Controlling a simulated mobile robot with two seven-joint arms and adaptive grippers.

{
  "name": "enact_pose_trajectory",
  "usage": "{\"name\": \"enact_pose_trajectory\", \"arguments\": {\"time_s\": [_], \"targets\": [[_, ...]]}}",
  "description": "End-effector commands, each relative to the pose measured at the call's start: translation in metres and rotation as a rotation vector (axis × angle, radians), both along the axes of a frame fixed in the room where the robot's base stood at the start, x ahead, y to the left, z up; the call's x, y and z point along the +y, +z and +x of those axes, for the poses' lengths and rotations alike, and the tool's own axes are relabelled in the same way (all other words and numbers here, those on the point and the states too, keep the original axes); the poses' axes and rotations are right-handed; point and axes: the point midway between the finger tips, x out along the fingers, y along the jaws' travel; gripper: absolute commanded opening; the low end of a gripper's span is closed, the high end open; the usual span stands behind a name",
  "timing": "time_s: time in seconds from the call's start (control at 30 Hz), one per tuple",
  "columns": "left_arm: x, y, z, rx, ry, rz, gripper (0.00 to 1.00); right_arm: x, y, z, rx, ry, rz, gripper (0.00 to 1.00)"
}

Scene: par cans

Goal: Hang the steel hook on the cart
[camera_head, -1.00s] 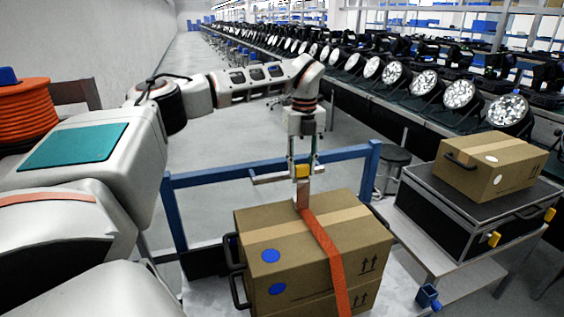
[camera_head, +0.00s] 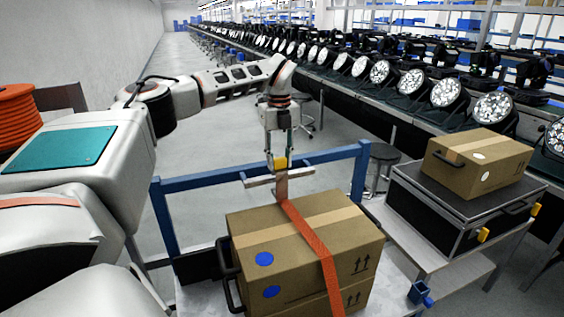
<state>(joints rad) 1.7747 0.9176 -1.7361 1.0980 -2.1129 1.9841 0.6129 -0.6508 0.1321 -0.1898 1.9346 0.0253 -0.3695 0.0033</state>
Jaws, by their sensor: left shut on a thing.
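My left gripper (camera_head: 281,158) points down and is shut on a small piece with a yellow block at the upper end of the orange strap. I take this piece to be the steel hook (camera_head: 281,163); its hook shape is too small to make out. The strap (camera_head: 315,237) runs from there over the cardboard boxes (camera_head: 295,250) and down their front. The cart (camera_head: 215,181) has a blue rail frame behind the boxes. A pale bar (camera_head: 258,182) lies by the rail; the held piece overlaps it, and I cannot tell whether they touch. My right gripper is out of view.
A black case (camera_head: 425,210) with a cardboard box (camera_head: 477,165) on it stands on a bench at the right. A stool (camera_head: 378,160) is behind the rail. Rows of stage lamps (camera_head: 446,92) fill the back right. An orange cable reel (camera_head: 16,118) is at the far left.

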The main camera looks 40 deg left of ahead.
Motion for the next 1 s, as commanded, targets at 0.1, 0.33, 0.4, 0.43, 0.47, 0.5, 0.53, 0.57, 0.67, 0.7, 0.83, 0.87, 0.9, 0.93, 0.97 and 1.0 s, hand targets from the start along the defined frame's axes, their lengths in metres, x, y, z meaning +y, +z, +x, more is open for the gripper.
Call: {"name": "enact_pose_trajectory", "arguments": {"time_s": [0.1,0.33,0.4,0.43,0.47,0.5,0.53,0.57,0.67,0.7,0.83,0.87,0.9,0.93,0.97,1.0], "targets": [[0.008,0.001,0.004,0.000,0.001,0.001,0.00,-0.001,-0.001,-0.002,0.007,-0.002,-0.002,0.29],[0.023,0.001,0.012,0.000,0.002,0.001,0.00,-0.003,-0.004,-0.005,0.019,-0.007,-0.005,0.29],[0.027,0.001,0.014,0.001,0.003,0.000,0.00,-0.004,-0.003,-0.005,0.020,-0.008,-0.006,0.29],[0.028,0.001,0.015,0.001,0.001,0.000,0.00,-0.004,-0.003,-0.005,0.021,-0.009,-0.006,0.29],[0.030,0.001,0.016,0.001,0.001,0.000,0.00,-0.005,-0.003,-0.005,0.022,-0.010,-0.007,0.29],[0.033,0.001,0.017,0.001,0.002,0.000,0.00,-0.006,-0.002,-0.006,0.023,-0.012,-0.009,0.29],[0.035,0.001,0.018,0.001,0.003,0.000,0.00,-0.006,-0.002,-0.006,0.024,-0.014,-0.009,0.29],[0.037,0.001,0.019,0.001,0.002,0.000,0.00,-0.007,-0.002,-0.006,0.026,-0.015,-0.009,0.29],[0.038,-0.006,0.020,0.001,-0.001,0.000,0.00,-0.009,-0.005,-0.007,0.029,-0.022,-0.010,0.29],[0.038,-0.009,0.019,0.001,-0.002,0.000,0.00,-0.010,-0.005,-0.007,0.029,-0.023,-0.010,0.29],[0.038,-0.019,0.019,0.001,0.000,0.000,0.00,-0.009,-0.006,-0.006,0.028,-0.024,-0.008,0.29],[0.038,-0.021,0.019,0.001,0.000,0.000,0.00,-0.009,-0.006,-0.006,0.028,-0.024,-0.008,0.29],[0.038,-0.023,0.020,0.000,-0.001,0.000,0.00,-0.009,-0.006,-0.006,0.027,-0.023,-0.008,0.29],[0.038,-0.025,0.020,0.000,-0.001,0.000,0.00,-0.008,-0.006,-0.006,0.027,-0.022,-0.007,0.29],[0.038,-0.027,0.020,0.000,-0.001,0.000,0.00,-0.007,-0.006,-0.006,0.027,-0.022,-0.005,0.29],[0.038,-0.029,0.020,0.000,-0.001,0.000,0.00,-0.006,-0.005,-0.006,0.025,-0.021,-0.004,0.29]]}}
